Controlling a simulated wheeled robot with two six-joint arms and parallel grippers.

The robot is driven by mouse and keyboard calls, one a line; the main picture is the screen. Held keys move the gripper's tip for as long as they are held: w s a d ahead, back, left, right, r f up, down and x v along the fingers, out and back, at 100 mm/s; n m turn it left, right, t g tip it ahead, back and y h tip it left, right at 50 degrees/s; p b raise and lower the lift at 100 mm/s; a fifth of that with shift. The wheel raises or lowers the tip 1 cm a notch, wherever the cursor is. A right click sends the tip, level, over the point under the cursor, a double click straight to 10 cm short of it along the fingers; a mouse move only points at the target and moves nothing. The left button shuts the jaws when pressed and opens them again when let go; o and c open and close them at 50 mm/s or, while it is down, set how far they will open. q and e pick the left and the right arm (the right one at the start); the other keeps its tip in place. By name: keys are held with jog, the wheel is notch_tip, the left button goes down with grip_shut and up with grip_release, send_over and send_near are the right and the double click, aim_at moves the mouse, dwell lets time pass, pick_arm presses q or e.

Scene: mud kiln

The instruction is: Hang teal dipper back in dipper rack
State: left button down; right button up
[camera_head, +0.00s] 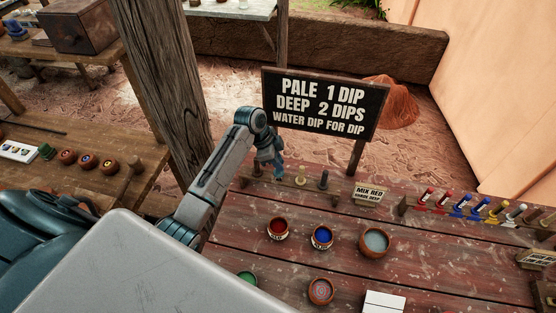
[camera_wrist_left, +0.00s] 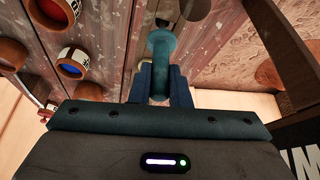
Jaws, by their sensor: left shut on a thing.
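My left gripper (camera_head: 270,160) is at the back edge of the red-brown table, over the left part of a low wooden rack (camera_head: 311,186). In the left wrist view it (camera_wrist_left: 160,85) is shut on the teal dipper (camera_wrist_left: 161,45), a rounded teal handle between the two blue fingers. In the head view the gripper largely hides the dipper, and I cannot tell whether it touches the rack. A yellowish upright piece (camera_head: 301,176) and a dark one (camera_head: 323,180) stand in the rack to the right. My right gripper is not in view.
A black sign (camera_head: 324,103) stands close behind the rack. Bowls of red (camera_head: 278,229), blue (camera_head: 321,237) and grey liquid (camera_head: 375,242) stand in front. A rack of coloured pieces (camera_head: 470,208) is at right. A thick wooden post (camera_head: 165,85) rises left of my arm.

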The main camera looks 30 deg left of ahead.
pick_arm(q)
jog(key=shift+f, duration=0.2)
jog(key=shift+f, duration=0.8)
dwell(0.6)
jog(key=c, duration=1.3)
grip_release()
jog(key=shift+o, duration=0.5)
jog(key=o, duration=0.4)
